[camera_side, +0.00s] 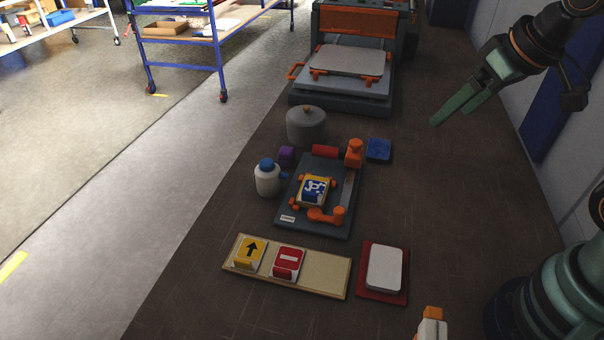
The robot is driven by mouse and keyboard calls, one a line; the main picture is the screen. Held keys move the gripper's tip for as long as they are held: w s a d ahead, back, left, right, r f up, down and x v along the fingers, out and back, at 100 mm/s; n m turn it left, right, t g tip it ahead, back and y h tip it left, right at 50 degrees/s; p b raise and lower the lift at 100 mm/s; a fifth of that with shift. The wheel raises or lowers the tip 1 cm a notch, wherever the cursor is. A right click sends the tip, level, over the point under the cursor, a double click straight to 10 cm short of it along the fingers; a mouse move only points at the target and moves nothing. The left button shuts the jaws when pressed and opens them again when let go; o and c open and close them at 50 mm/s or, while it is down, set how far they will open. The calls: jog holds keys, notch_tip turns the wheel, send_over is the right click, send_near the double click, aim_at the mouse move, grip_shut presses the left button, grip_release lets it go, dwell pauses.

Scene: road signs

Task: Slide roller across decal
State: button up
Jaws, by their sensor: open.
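A small yellow sign with a blue-and-white decal (314,190) lies on a dark grey plate (296,228), between orange clamps. A red cylinder (325,151), which looks like the roller, lies at the plate's far edge. An upright orange piece (354,153) stands just right of it; I cannot tell whether they are joined. An orange handle-like part (326,215) lies at the plate's near side. My gripper (452,108) is at the upper right, above the table and well apart from the roller and decal. Its green fingers are open and empty.
A white bottle with a blue cap (267,180) stands left of the plate; a grey lidded pot (306,127) stands behind. A wooden board (325,274) with two signs and a red tray (382,296) are in front. A press (345,75) is at the back.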

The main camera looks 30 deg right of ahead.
jog(key=shift+c, duration=1.2)
jog(key=g, duration=0.6)
send_over(356, 142)
notch_tip(356, 142, down, 6)
notch_tip(356, 142, down, 12)
jog(key=shift+d+r, duration=0.1)
jog(key=shift+r, duration=0.15)
grip_shut()
jog(key=shift+r, duration=0.1)
